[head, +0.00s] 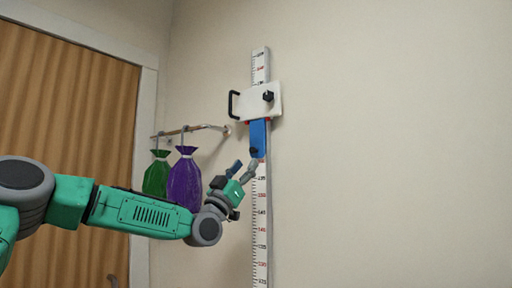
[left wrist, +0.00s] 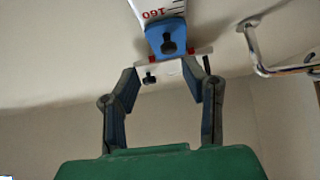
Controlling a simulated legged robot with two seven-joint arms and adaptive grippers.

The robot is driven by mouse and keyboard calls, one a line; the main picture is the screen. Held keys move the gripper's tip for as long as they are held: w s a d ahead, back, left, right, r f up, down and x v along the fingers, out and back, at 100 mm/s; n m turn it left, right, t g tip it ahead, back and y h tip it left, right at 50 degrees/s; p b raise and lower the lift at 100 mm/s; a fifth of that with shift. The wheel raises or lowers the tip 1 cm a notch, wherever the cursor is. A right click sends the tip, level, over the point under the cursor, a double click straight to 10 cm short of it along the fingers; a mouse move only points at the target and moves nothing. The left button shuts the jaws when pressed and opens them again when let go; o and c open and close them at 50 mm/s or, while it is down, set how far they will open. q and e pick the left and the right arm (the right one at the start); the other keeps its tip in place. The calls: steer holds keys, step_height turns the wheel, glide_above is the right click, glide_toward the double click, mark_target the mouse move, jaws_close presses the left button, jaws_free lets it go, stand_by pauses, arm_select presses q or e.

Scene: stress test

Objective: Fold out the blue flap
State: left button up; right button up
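The blue flap (head: 258,136) hangs down along the wall-mounted measuring rod (head: 261,215), under a white sliding block (head: 262,101). A dark knob sits near the flap's lower end. In the left wrist view the blue flap (left wrist: 154,36) shows with its dark knob (left wrist: 168,45), beyond the fingertips. My left gripper (head: 246,168) is just below and left of the flap's lower end. Its fingers are spread, and in the left wrist view the gripper (left wrist: 161,76) has nothing between them. Whether a fingertip touches the flap, I cannot tell. My right gripper is out of view.
A metal wall rail (head: 205,127) left of the rod carries a green bag (head: 156,177) and a purple bag (head: 185,183), close behind my left arm. The block has a black handle (head: 233,105) and a black knob (head: 268,96). The wall right of the rod is bare.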

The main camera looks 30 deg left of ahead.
mark_target(253, 152)
arm_select(q)
steer(key=shift+y, duration=0.3)
steer(key=w+r, duration=0.1)
steer(key=w+a+r+p, duration=0.1)
steer(key=w, duration=0.1)
steer(key=w+a+r+p, duration=0.1)
steer(key=r, duration=0.1)
steer(key=shift+w, duration=0.3)
steer(key=shift+w+d+r, duration=0.2)
steer(key=shift+d+r, duration=0.1)
steer(key=shift+d, duration=0.45)
jaws_close()
steer(key=shift+a+f, duration=0.1)
steer(key=shift+a, duration=0.15)
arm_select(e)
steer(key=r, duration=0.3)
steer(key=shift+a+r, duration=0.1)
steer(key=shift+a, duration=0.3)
